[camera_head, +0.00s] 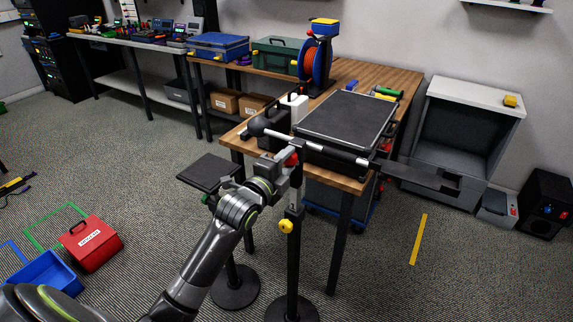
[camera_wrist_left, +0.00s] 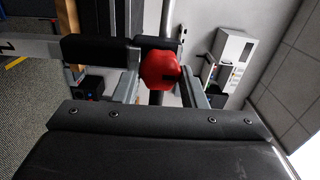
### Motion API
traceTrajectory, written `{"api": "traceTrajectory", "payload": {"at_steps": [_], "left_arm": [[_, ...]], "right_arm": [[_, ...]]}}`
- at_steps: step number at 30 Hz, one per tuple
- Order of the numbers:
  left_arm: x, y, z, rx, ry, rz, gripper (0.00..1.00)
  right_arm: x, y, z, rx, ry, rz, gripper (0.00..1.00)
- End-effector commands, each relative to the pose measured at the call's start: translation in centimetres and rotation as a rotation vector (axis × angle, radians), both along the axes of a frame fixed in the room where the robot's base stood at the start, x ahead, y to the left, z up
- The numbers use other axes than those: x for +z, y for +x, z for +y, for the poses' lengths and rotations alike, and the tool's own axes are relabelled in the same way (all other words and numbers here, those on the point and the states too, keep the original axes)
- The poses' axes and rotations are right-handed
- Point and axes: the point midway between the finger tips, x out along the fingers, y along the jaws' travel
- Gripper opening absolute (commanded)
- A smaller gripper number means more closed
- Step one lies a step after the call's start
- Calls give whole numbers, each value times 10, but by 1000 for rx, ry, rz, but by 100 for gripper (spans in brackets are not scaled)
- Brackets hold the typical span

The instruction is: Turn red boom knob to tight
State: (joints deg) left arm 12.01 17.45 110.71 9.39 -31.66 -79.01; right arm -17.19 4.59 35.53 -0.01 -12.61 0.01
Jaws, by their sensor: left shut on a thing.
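The red boom knob (camera_head: 293,159) sits at the top of a black stand, just below the boom (camera_head: 315,146). The boom is a dark and silver bar that slopes down to the right across the table's front corner. My left gripper (camera_head: 288,164) is at the knob, and its jaws are shut on it. In the left wrist view the faceted red knob (camera_wrist_left: 158,71) shows between the two grey fingers, with a dark mark on its lower right. My right gripper is not in view.
A yellow knob (camera_head: 286,226) is lower on the stand, above its round base (camera_head: 291,310). The wooden table (camera_head: 345,182) holds a black case (camera_head: 345,118) close behind the boom. A small black platform (camera_head: 208,172) stands left of my gripper.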

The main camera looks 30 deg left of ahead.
Motion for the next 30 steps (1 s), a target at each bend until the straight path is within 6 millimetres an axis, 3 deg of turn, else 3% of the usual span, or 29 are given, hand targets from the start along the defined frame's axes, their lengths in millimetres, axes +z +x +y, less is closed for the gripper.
{"api": "traceTrajectory", "payload": {"at_steps": [18, 19, 23, 30], "left_arm": [[-2, 0, 0, 1, 44, 2, 15], [-2, 0, 0, 1, 44, 2, 39], [-2, 0, 0, 1, 43, 1, 56], [-1, 0, 0, 0, 42, -1, 59]], "right_arm": [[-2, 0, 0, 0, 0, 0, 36], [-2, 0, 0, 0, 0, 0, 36], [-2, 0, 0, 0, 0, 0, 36], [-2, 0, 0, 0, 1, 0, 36]]}}
